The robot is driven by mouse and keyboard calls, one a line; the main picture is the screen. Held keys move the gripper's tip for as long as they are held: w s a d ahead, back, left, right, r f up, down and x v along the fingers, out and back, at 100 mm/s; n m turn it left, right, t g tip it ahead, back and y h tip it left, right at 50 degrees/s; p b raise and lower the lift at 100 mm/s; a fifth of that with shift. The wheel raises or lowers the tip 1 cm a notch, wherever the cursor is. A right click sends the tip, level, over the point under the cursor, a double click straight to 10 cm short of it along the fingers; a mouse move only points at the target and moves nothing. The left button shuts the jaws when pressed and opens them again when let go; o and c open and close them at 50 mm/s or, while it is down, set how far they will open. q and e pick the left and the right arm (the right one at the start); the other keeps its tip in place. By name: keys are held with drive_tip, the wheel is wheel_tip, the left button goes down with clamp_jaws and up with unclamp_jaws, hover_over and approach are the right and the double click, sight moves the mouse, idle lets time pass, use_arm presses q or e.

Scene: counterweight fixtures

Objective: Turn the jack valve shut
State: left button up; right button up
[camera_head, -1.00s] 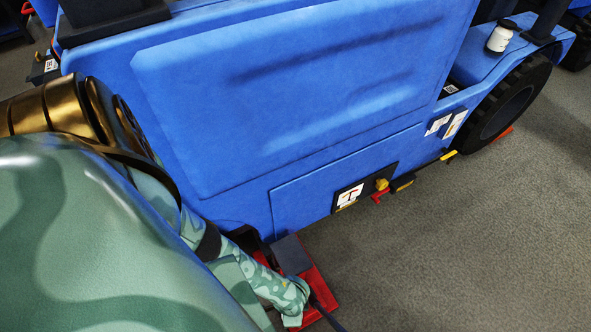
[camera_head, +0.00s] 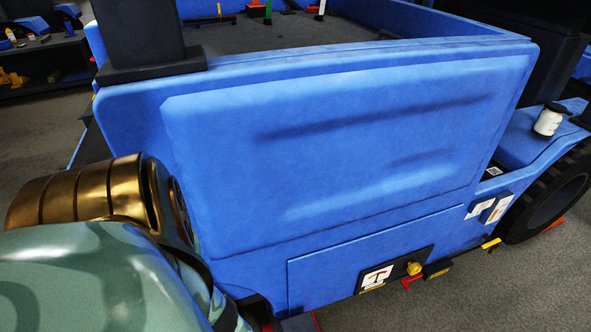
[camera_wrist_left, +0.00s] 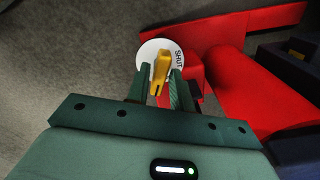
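In the left wrist view, the jack valve is a white disc (camera_wrist_left: 149,50) with the word SHUT near its right edge and a yellow handle (camera_wrist_left: 161,72) across it. It sits beside the red jack body (camera_wrist_left: 240,75). My left gripper (camera_wrist_left: 161,80) has its two green fingers on either side of the yellow handle. The fingers look apart, with a gap around the handle; contact is not clear. In the head view only a sliver of the red jack (camera_head: 317,321) shows at the bottom edge, and my left gripper is out of frame. My right gripper is in neither view.
A large blue vehicle body (camera_head: 330,140) fills the head view. Low on its side are a panel with a yellow knob (camera_head: 414,268) and a red piece below it. A black wheel (camera_head: 550,200) stands at the right. Grey floor (camera_head: 480,300) is clear at the lower right.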

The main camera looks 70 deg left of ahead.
use_arm(q)
clamp_jaws()
drive_tip(key=shift+m, duration=0.3)
drive_tip(key=m, duration=0.3)
drive_tip(key=shift+m, duration=0.3)
drive_tip(key=m, duration=0.6)
drive_tip(key=shift+m, duration=1.3)
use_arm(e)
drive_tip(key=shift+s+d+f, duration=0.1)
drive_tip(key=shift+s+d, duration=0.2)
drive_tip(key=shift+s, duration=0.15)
use_arm(q)
drive_tip(key=shift+m, duration=0.3)
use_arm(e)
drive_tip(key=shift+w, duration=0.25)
